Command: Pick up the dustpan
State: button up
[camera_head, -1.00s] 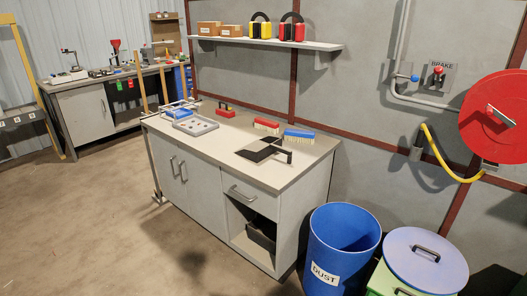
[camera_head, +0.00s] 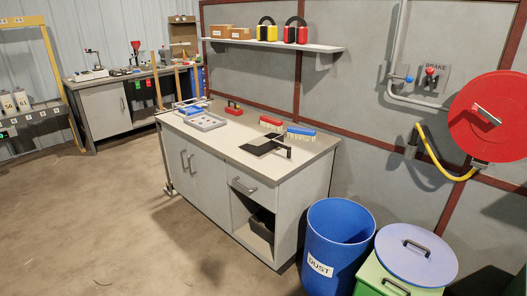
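A black dustpan (camera_head: 261,146) lies on the top of the grey cabinet bench (camera_head: 216,145), near its front right part. Its black handle (camera_head: 284,149) points to the right, toward the bench's right edge. A blue brush (camera_head: 300,134) with pale bristles stands right behind the handle, and a red brush (camera_head: 271,124) stands farther back. My gripper is in neither picture, so its state does not show.
A grey tray (camera_head: 207,122) and a red-handled tool (camera_head: 234,108) are also on the bench. A blue dust bin (camera_head: 337,240) and a lidded green bin (camera_head: 400,275) stand at its right. A shelf (camera_head: 275,43) hangs above. The floor at left is clear.

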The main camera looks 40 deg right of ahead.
aim_at(262, 145)
jog(key=u, duration=0.35)
jog(key=k, duration=1)
jog(key=u, duration=0.1)
jog(key=i, duration=0.35)
jog(key=z, duration=0.75)
jog(key=i, duration=1.4)
jog(key=u, duration=0.6)
jog(key=i, duration=0.75)
jog(key=u, duration=0.4)
